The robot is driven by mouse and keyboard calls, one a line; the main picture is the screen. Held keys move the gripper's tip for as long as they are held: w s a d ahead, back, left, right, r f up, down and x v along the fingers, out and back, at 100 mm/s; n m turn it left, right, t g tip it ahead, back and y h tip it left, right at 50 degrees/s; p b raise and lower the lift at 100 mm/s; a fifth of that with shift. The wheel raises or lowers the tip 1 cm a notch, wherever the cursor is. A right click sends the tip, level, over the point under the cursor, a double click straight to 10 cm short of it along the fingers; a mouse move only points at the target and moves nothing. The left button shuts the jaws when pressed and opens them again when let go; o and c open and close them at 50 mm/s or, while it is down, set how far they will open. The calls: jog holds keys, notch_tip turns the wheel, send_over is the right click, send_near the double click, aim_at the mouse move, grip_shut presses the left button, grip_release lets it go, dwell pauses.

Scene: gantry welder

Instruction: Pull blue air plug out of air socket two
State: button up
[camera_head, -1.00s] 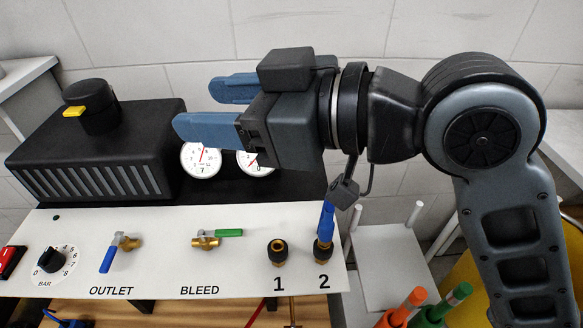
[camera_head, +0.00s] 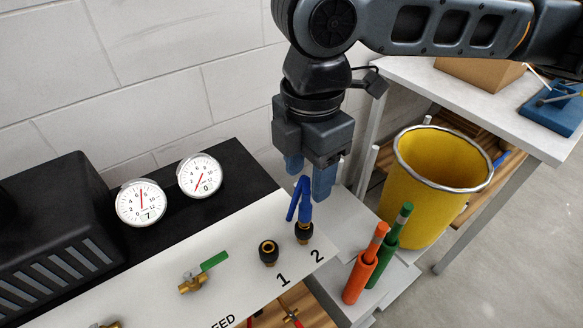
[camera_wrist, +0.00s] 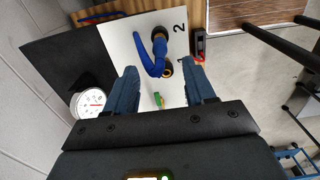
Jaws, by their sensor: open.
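The blue air plug (camera_head: 304,205) sits in air socket two (camera_head: 304,233), by the printed 2 on the white panel, with a blue hose looping from its top. Socket one (camera_head: 268,250) to its left is empty. My gripper (camera_head: 308,178) points down, just above and behind the plug in the head view, its blue fingers apart. In the wrist view the plug (camera_wrist: 159,50) shows beyond the gap between the open fingertips (camera_wrist: 162,78), apart from them. Socket one is partly hidden behind the plug there.
Two gauges (camera_head: 141,203) (camera_head: 200,176) stand on the black surface behind the panel. A green-handled valve (camera_head: 203,272) is left of the sockets. Orange (camera_head: 361,274) and green (camera_head: 388,248) handles stand upright to the right, before a yellow bin (camera_head: 432,185).

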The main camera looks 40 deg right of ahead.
aim_at(306, 205)
jog(key=shift+f, duration=3.8)
jog(key=shift+c, duration=0.5)
grip_shut()
jog(key=shift+r+p, duration=0.4)
jog(key=shift+p, duration=0.05)
jog(key=shift+r+p, duration=0.3)
jog(key=shift+r+p, duration=1.7)
jog(key=shift+r, duration=0.35)
